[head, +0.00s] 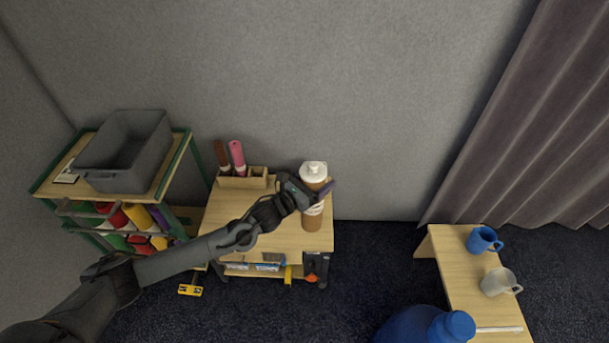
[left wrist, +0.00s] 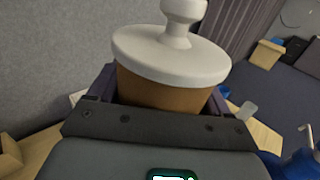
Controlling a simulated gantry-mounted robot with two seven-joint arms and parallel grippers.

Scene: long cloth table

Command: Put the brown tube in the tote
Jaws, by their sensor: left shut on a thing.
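A dark brown tube (head: 222,157) stands beside a pink tube (head: 237,156) in a small wooden holder (head: 255,180) at the back of the low wooden table. A brown bottle (head: 313,220) with a white cap is upright at that table's right side. My left gripper (head: 312,194) is shut around the bottle's body; in the left wrist view the bottle (left wrist: 165,90) sits between the fingers. I cannot tell whether its base touches the table. The grey tote (head: 124,152) is empty-looking, on top of the green-framed rack at the left. My right gripper is not in view.
The wooden table (head: 225,215) has bare surface at its left and middle. The rack (head: 165,185) holds several coloured items below the tote. A bench (head: 455,270) at the right bears a blue mug (head: 484,240) and a pale mug (head: 499,282). A blue container (head: 415,328) is at the front.

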